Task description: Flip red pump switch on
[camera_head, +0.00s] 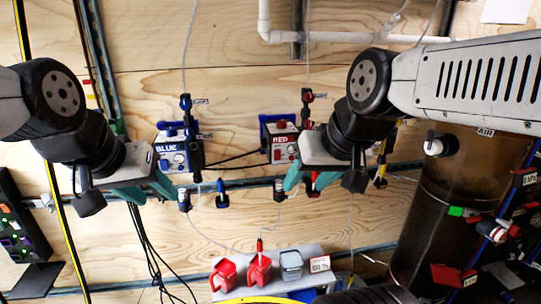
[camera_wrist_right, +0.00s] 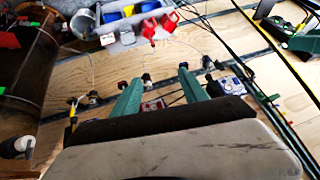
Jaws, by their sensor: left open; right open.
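The red pump (camera_head: 281,140) is a white box labelled RED in a red and blue frame on the plywood wall, in the middle of the head view. It also shows in the right wrist view (camera_wrist_right: 152,107), between my fingers. Its switch is too small to make out. My right gripper (camera_head: 303,182) is open, just below and right of the red pump, and looks empty. Its two green fingers show in the right wrist view (camera_wrist_right: 160,92). My left gripper (camera_head: 150,190) is open and empty, below and left of the blue pump (camera_head: 172,150).
A shelf (camera_head: 300,277) with red containers (camera_head: 259,268) and a grey one stands below. A large dark cylinder (camera_head: 450,190) fills the right side. A black panel with buttons (camera_head: 20,225) is at the left. Tubes and cables hang along the wall.

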